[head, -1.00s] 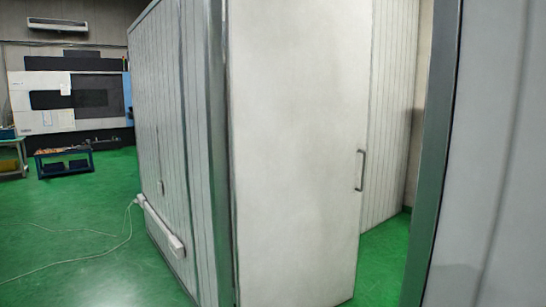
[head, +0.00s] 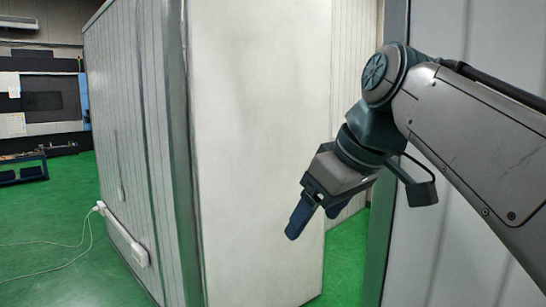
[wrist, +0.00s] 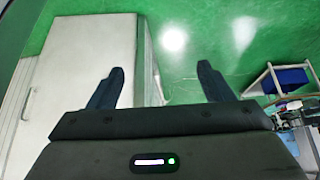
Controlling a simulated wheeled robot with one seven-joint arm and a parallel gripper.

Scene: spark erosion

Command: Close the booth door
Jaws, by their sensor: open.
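The booth door (head: 255,150) is a tall plain white panel. It stands ajar, its left edge by the booth's corner post and its right edge apart from the grey frame post on the right. My gripper (head: 312,222) is open and empty, pointing down-left in front of the door's right edge. The arm hides the door handle in the head view. In the wrist view the door (wrist: 75,60) lies at left, with the handle (wrist: 28,103) at its far left, and my open fingers (wrist: 160,68) partly overlap the panel. I cannot tell whether they touch it.
The ribbed booth side wall (head: 130,130) carries a white power strip (head: 125,240) with a cable on the green floor. A large grey panel (head: 440,230) stands close on the right behind my arm. A machine (head: 40,105) stands at the far left.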

